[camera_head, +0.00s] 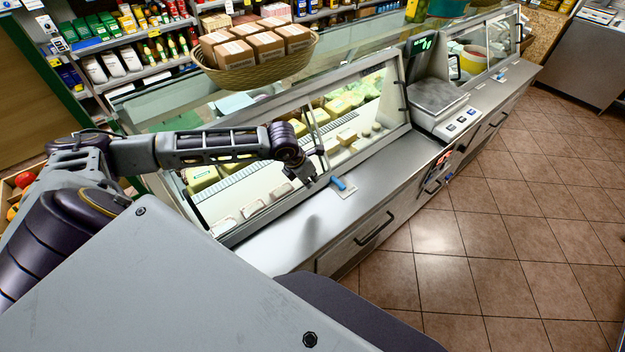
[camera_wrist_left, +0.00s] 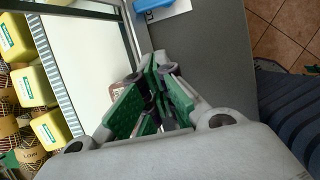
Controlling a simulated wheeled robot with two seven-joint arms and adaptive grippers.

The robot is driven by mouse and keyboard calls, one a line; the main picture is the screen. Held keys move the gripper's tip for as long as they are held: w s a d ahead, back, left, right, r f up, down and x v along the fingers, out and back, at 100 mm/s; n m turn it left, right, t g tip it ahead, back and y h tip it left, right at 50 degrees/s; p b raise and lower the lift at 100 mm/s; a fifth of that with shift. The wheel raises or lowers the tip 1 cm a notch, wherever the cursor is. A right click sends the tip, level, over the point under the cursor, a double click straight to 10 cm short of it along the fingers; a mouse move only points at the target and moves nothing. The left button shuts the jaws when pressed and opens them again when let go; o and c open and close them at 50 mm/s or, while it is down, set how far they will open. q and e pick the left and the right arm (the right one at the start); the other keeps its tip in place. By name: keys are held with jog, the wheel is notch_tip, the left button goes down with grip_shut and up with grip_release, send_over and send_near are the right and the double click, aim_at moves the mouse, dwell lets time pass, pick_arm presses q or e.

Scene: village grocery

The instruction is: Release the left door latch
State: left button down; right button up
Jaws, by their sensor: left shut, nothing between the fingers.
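A blue lever on a small pale plate (camera_head: 343,185) lies on the counter ledge in front of the left part of the glass display case; it looks like the left latch. In the left wrist view this blue lever (camera_wrist_left: 150,5) shows at the top edge, partly cut off. My left gripper (camera_head: 311,181) is just left of the lever, low by the case's front frame, and apart from it. In the left wrist view its green-padded fingers (camera_wrist_left: 160,78) are together and empty.
The display case (camera_head: 375,95) holds several yellow packs behind glass. A scale (camera_head: 437,100) stands on the counter to the right, and a similar blue piece (camera_head: 502,76) lies farther along. A basket of boxes (camera_head: 262,72) is on top. The tiled floor is clear.

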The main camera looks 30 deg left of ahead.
aim_at(328, 188)
pick_arm(q)
jog(key=b+x, duration=0.2)
jog(key=x, duration=0.2)
jog(key=shift+f, duration=0.2)
jog(key=shift+b+x, duration=1.05)
jog(key=shift+x, duration=1.15)
jog(key=shift+w+d+f, duration=0.15)
jog(key=shift+w, duration=0.05)
jog(key=shift+w+d, duration=0.1)
jog(key=shift+w, duration=0.3)
jog(key=shift+w+d, duration=0.2)
jog(key=shift+w, duration=0.4)
jog(key=shift+w+d, duration=0.25)
jog(key=shift+w, duration=0.5)
pick_arm(e)
jog(key=f, duration=0.4)
jog(key=shift+w+a+f, duration=0.1)
jog(key=shift+a+f, duration=0.1)
jog(key=shift+f, duration=0.15)
jog(key=shift+a, duration=0.2)
pick_arm(q)
jog(key=shift+a, duration=0.15)
